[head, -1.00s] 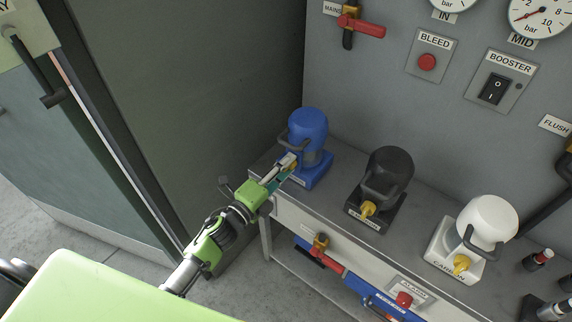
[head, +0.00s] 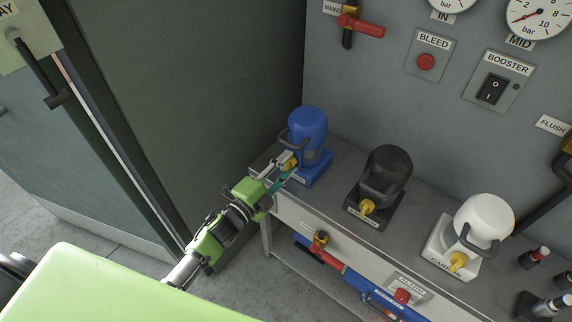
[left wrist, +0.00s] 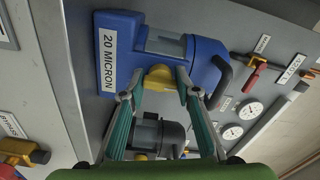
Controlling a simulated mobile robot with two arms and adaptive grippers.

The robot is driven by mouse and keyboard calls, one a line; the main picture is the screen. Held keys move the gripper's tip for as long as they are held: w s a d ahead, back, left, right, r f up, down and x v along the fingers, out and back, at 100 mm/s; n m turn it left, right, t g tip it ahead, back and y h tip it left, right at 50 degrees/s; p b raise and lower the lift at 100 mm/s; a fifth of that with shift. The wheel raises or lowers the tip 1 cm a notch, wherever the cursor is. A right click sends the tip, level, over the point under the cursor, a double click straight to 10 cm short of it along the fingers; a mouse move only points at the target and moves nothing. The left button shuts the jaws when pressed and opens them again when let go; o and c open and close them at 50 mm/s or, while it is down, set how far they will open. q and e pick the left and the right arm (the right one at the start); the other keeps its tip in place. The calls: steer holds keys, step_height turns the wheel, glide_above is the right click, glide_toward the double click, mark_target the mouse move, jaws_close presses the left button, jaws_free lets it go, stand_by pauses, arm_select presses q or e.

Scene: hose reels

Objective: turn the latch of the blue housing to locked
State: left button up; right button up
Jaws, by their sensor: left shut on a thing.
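The blue housing (head: 309,130) stands upright on the left end of the bench, with a dark carrying handle. It also shows in the left wrist view (left wrist: 205,65), with a "20 MICRON" label on its base. Its yellow latch (left wrist: 159,76) sits at the front, between my left fingertips; in the head view only a small part of the latch (head: 291,163) shows. My left gripper (head: 285,169) reaches in from the lower left and is shut on the latch. The fingers partly hide the latch and the base. My right gripper is not in view.
A black housing (head: 388,165) and a white housing (head: 484,218), each with a yellow latch, stand farther right on the bench (head: 420,208). A dark cabinet wall (head: 200,100) is close on the left. The back panel holds gauges, a bleed button (head: 427,62) and a booster switch (head: 493,90).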

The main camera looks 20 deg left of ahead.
arm_select(q)
steer(key=shift+f, duration=0.1)
steer(key=o, duration=1.1)
steer(key=v, duration=1.2)
